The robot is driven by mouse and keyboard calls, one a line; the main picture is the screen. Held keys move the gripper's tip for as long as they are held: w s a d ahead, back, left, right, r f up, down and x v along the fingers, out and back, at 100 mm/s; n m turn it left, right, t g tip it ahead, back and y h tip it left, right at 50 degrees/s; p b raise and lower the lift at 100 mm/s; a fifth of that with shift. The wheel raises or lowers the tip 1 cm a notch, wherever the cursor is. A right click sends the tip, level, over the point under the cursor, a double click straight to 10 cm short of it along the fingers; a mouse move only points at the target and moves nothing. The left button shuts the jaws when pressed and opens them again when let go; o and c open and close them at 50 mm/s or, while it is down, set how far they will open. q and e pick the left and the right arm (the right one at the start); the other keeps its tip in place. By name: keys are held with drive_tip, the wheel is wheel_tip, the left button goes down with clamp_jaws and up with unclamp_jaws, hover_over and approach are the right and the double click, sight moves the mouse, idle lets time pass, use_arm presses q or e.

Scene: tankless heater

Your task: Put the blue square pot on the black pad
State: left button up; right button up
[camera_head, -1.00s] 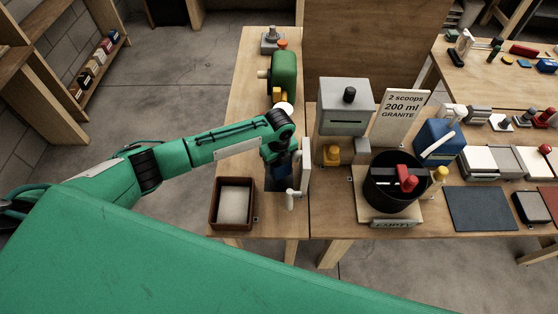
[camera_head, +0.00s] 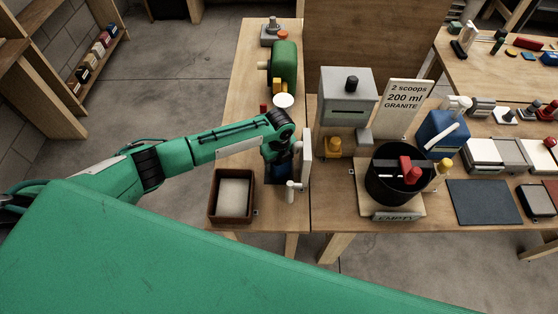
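A blue square pot (camera_head: 433,131) with a long white handle stands on the wooden table, behind and right of a round black bin. A flat dark pad (camera_head: 483,203), slate-black in look, lies bare near the table's front edge, to the right of the bin and apart from the pot. My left arm reaches in from the left. Its wrist end is over the left table, beside a white upright panel and far left of the pot. The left gripper's fingers are hidden or too dark to make out, with something dark blue below the wrist. My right gripper is not in view.
The round black bin (camera_head: 380,184) holds red and dark items and has an "EMPTY" plate in front. A grey machine (camera_head: 345,96) and a sign (camera_head: 404,105) stand behind it. White and grey blocks sit behind the pad. A brown tray (camera_head: 215,201) lies at left.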

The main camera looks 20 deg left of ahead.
use_arm(q)
drive_tip(key=shift+f, duration=0.4)
drive_tip(key=o, duration=1.1)
wheel_tip(320, 180, up, 14)
drive_tip(key=b, duration=0.3)
drive_tip(key=shift+b, duration=0.35)
drive_tip(key=shift+f, duration=0.1)
